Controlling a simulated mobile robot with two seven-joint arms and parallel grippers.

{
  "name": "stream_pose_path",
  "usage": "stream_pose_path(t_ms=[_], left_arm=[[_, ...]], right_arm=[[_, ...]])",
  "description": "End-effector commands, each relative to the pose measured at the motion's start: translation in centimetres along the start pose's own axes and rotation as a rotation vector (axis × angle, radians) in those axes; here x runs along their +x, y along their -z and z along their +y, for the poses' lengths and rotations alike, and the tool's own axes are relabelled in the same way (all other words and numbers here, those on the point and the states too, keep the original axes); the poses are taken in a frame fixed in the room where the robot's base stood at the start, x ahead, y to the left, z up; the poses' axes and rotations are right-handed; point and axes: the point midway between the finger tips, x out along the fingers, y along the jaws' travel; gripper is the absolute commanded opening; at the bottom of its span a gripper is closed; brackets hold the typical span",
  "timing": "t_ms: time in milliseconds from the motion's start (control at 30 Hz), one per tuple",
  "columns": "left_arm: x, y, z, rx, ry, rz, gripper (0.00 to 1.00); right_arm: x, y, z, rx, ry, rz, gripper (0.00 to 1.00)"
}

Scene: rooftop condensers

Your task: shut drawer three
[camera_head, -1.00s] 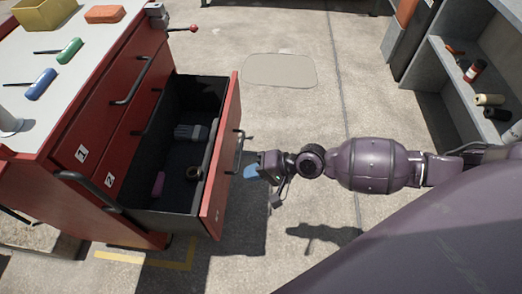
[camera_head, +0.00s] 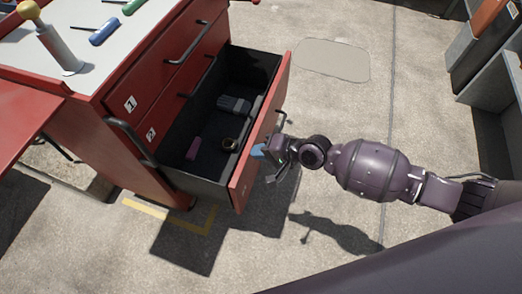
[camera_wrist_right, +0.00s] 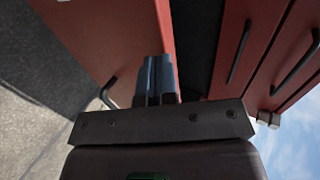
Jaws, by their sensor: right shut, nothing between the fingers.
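Drawer three (camera_head: 265,140) is the open lower drawer of the red cabinet (camera_head: 97,165), pulled well out with its red front facing right. Its dark inside holds a grey brush-like item (camera_head: 234,105), a pink block (camera_head: 193,148) and a small ring-shaped item (camera_head: 229,144). My right gripper (camera_head: 258,151) is shut and empty, its blue fingertips at the drawer front, below the handle (camera_head: 275,125). Contact cannot be told for sure. The wrist view shows the blue fingers (camera_wrist_right: 156,80) together against the red front (camera_wrist_right: 100,40). My left gripper is out of view.
The drawers marked 1 (camera_head: 131,103) and 2 (camera_head: 151,134) are shut. The cabinet top (camera_head: 75,40) carries tools and a yellow-knobbed post (camera_head: 45,35). Grey shelving (camera_head: 490,75) stands at the right. The concrete floor (camera_head: 330,110) beyond my right arm is clear.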

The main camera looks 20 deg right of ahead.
Motion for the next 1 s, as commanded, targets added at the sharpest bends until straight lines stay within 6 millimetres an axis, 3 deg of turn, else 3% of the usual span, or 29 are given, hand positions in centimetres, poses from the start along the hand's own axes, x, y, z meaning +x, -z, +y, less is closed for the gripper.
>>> stream_pose_path(t_ms=[167,367,800,1000], left_arm=[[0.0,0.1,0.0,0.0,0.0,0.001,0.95],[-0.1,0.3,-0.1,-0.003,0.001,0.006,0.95],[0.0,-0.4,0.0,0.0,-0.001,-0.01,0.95],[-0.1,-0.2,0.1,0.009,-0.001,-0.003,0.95]], right_arm=[[0.4,0.0,-0.3,0.001,0.002,0.0,0.0],[2.7,0.0,-1.7,0.0,0.004,0.0,0.0],[12.0,-0.1,-6.8,0.004,0.001,-0.002,0.0],[14.9,-0.1,-8.4,0.003,0.0,-0.002,0.0]])
